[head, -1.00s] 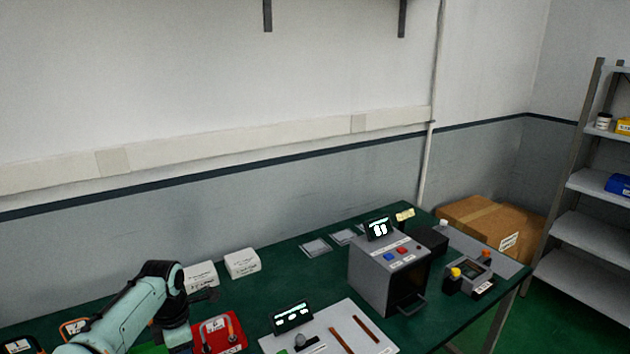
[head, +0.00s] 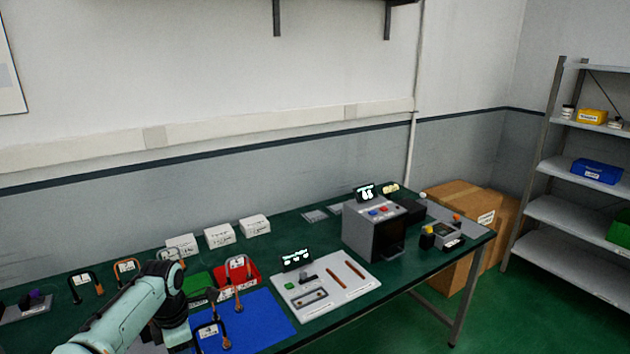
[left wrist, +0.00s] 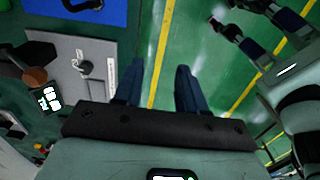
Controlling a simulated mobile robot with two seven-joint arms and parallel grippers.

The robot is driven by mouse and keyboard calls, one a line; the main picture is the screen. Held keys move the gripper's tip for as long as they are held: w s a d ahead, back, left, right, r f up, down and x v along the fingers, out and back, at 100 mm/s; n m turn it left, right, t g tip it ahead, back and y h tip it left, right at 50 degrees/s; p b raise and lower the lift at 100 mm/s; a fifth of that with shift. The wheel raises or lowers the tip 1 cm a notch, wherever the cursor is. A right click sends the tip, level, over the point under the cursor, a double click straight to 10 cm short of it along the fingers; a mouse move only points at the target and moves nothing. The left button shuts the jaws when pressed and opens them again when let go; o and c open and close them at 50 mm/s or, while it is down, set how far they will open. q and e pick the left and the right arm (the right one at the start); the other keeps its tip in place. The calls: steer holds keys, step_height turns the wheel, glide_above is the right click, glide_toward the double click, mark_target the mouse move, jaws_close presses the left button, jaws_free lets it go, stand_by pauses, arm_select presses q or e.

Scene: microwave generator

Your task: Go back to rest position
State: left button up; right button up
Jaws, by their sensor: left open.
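My left arm comes in from the lower left of the head view, bent over the green table (head: 400,278). Its gripper cannot be made out there. In the left wrist view my left gripper (left wrist: 158,76) is open, with nothing between its two dark blue fingers. Below the fingers are the green floor and a yellow line.
A grey box-shaped device (head: 360,232) stands farther right. White boxes (head: 219,236) line the back. A shelf rack (head: 585,215) stands right.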

arm_select(q)
steer(key=s+d+f+m+h, duration=0.1)
steer(key=s+d+f+m, duration=0.15)
steer(key=f, duration=0.65)
steer(key=s+d+f+m+h, duration=0.1)
steer(key=d+f+m, duration=0.25)
steer(key=f, duration=0.45)
steer(key=s+d+f+m+h, duration=0.15)
steer(key=f+m, duration=0.25)
steer(key=f, duration=0.5)
steer(key=s+d+f+m, duration=0.2)
steer(key=s+f+m, duration=0.1)
steer(key=s, duration=0.5)
steer(key=s+d+f+m, duration=0.3)
steer(key=s+f, duration=0.3)
steer(key=s, duration=0.2)
steer(key=s+d+f+m, duration=0.3)
steer(key=s+f+m, duration=0.1)
steer(key=s, duration=0.4)
steer(key=shift+s+d+f, duration=0.15)
steer(key=shift+s+f, duration=0.2)
